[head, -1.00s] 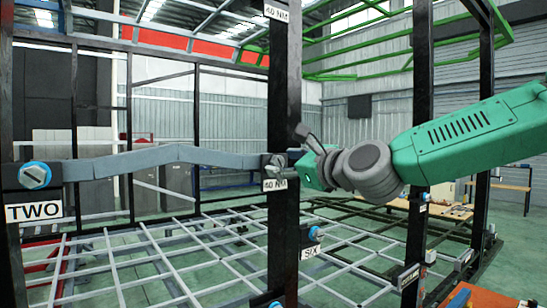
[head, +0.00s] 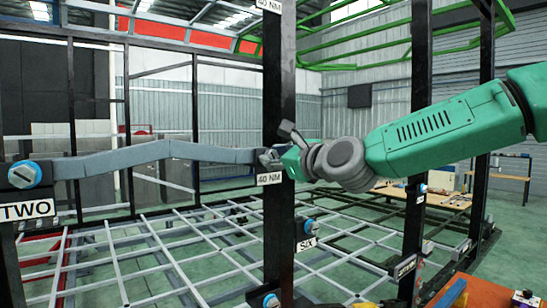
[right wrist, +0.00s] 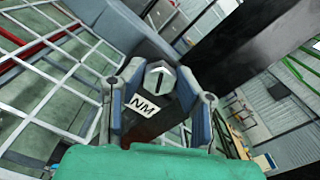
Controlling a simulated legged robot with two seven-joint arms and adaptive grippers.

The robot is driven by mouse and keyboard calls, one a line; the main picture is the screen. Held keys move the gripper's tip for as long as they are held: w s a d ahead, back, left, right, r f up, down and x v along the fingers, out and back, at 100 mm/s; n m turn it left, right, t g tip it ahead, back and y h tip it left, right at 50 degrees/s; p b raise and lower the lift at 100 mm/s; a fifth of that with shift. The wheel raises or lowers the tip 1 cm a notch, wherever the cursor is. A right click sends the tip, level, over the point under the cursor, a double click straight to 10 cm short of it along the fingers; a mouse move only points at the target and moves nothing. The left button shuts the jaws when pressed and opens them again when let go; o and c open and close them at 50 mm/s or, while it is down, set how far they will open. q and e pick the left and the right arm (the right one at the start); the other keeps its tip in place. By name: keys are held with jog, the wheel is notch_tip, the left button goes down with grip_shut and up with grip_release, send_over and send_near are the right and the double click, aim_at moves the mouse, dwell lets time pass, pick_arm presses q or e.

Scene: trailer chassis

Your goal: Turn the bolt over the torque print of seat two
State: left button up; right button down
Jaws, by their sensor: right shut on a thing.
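The grey hex bolt (right wrist: 157,84) sits just above a white NM print (right wrist: 144,105) in the right wrist view. Its head carries a dark line mark. In the head view that print reads 40 NM (head: 269,179) on a black post (head: 279,90). My right gripper (head: 272,159) reaches in from the right and is shut on the bolt, with one finger on each side of it. The gripper largely hides the bolt in the head view. The TWO label (head: 26,210) is at the far left, below a blue bolt (head: 25,174). My left gripper is not in view.
A bent grey bar (head: 165,150) runs from the blue bolt to the post at my right gripper. A second 40 NM print (head: 270,5) is higher on this post. A SIX label (head: 307,243) and bolt are lower right. A white lattice frame (head: 150,250) lies below.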

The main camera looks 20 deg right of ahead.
jog(key=shift+d+f, duration=0.1)
jog(key=shift+f, duration=0.05)
jog(key=n+b, duration=0.1)
jog(key=n, duration=0.2)
jog(key=shift+f+n, duration=0.1)
jog(key=shift+n, duration=0.2)
jog(key=n+b, duration=0.2)
jog(key=n, duration=0.4)
jog(key=shift+s+f, duration=0.1)
jog(key=shift+f, duration=0.05)
jog(key=shift+d+f+n+b, duration=0.15)
jog(key=shift+n+b, duration=1.4)
jog(key=shift+n, duration=5.95)
jog(key=shift+d+n+b, duration=0.15)
jog(key=shift+n+b, duration=1.35)
jog(key=shift+n, duration=6)
